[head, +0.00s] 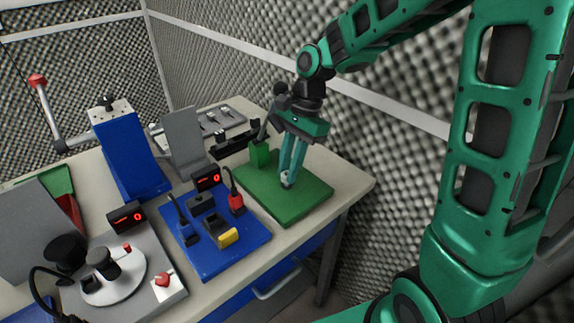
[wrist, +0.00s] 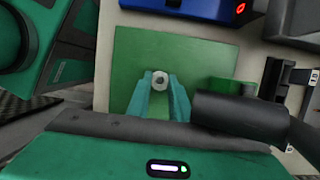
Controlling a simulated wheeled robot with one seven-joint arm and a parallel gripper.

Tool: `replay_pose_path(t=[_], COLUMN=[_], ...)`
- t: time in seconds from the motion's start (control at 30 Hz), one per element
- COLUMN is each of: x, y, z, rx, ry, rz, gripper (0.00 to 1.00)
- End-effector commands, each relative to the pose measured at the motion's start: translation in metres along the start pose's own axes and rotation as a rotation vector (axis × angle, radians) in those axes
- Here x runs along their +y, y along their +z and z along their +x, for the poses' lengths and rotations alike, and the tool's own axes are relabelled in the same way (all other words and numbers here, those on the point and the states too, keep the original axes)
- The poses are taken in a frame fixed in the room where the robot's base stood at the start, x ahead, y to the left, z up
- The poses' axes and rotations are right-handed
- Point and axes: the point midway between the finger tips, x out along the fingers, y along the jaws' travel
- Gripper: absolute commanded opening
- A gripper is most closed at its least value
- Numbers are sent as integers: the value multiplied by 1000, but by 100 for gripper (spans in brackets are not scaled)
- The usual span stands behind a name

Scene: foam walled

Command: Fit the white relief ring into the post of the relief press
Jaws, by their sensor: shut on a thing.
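My gripper (head: 288,178) is low over the green base plate (head: 310,198) of what looks like the relief press, fingers pointing down. Its fingers are shut on the small white relief ring (head: 285,183). In the wrist view the white ring (wrist: 160,80) sits between the two teal fingertips, with a dark grey centre. I cannot tell whether that centre is the post or just the ring's hole, nor whether the ring touches the plate. A green block (head: 259,153) with a dark lever stands on the plate, left of my gripper in the head view. The post is not clearly visible.
The lever's thick dark handle (wrist: 240,115) is close to my gripper's right side in the wrist view. A blue board (head: 215,243) with plugs lies left of the green plate. A grey foam wall rises behind; the table's right edge is near.

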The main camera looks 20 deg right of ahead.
Motion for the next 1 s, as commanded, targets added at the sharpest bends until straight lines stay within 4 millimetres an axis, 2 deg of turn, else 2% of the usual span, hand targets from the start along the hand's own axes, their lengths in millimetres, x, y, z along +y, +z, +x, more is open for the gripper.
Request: replay_pose_path(t=[0.9,0.93,1.0], x=[0,0,0], y=[-6,-6,-6], z=[19,19,19], rx=[0,0,0], ry=[0,0,0], rz=[0,0,0], gripper=[0,22,39])
